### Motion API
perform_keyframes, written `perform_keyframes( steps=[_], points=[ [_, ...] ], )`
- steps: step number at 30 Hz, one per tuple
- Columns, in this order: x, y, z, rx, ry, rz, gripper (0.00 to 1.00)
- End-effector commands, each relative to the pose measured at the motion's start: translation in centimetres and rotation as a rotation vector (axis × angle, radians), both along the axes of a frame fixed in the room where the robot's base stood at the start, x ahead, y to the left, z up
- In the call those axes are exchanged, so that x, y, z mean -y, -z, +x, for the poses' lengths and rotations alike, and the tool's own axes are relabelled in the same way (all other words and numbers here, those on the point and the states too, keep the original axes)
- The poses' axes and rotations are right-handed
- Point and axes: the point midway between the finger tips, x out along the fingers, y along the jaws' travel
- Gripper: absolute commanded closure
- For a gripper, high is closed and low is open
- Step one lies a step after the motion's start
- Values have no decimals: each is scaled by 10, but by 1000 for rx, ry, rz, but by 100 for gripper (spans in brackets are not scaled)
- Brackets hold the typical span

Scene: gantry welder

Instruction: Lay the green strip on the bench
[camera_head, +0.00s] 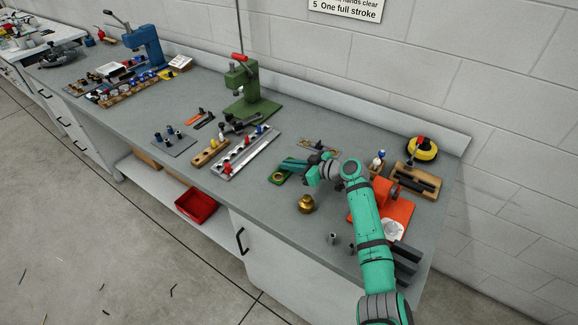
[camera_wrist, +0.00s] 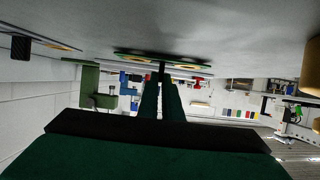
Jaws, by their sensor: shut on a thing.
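The green strip (camera_head: 279,179) with yellowish round marks is at my gripper's fingertips, over the middle right of the bench (camera_head: 330,215). It also shows in the wrist view (camera_wrist: 190,64), edge-on and close to the grey bench top, which appears at the top of that picture. My gripper (camera_head: 287,168) is shut on the strip; its two dark green fingers (camera_wrist: 161,75) meet at the strip's middle. I cannot tell whether the strip touches the bench. My fingers and wrist hide part of it in the head view.
A brass knob-like piece (camera_head: 306,204) stands in front of my gripper. A metal rail (camera_head: 245,152) with coloured pieces lies to the left, below a green press (camera_head: 243,85). An orange block (camera_head: 397,207) and a wooden tray (camera_head: 414,182) are on the right.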

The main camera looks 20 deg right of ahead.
Motion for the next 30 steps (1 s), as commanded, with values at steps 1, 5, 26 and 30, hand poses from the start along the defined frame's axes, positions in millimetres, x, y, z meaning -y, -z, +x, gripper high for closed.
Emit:
perform_keyframes(
  steps=[1,5,26,30],
  points=[
    [0,3,0,0,0,0,100],
    [-1,4,1,1,-1,0,100],
    [0,2,0,1,-1,0,76],
    [5,-5,-4,2,-8,0,76]
  ],
)
